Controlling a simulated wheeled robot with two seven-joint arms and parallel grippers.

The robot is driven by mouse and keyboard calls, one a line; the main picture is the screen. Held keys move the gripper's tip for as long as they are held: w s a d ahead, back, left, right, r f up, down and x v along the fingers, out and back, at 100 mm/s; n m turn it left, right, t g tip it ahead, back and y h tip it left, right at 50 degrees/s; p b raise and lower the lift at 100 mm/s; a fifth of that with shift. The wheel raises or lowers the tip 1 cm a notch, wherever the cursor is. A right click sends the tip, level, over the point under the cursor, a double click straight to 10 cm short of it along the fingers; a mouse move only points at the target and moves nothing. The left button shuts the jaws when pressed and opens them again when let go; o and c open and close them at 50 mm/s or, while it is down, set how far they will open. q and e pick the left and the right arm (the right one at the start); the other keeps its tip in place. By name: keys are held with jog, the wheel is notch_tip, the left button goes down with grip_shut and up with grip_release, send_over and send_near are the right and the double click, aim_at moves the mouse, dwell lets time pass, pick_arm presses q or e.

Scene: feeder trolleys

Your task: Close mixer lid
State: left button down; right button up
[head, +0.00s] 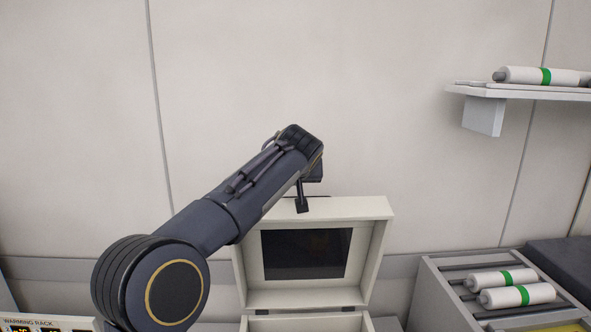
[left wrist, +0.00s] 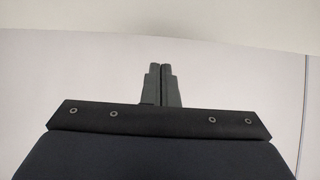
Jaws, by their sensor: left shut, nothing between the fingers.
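The mixer lid (head: 370,209) is a cream frame with a dark window (head: 306,254). It stands raised, hinged at its lower edge to the mixer body (head: 305,323), of which only the top shows. My left gripper (head: 302,206) is at the lid's upper edge, its fingers pointing down; I cannot tell whether they touch it. In the left wrist view the left gripper (left wrist: 160,70) is shut and empty, with a pale surface past its fingertips. My right gripper is not in view.
At the right a grey rack (head: 436,290) holds white cylinders with green bands (head: 517,295). A wall shelf (head: 520,92) above it carries another such cylinder (head: 540,76). A warming rack sign (head: 45,323) shows at the lower left. The wall behind the lid is bare.

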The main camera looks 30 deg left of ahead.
pick_arm(q)
jog(key=shift+s+d+f, duration=0.35)
jog(key=shift+s+f, duration=0.15)
jog(key=shift+s, duration=0.1)
jog(key=shift+s+d+f, duration=0.35)
jog(key=shift+s+f, duration=0.1)
jog(key=shift+s, duration=0.1)
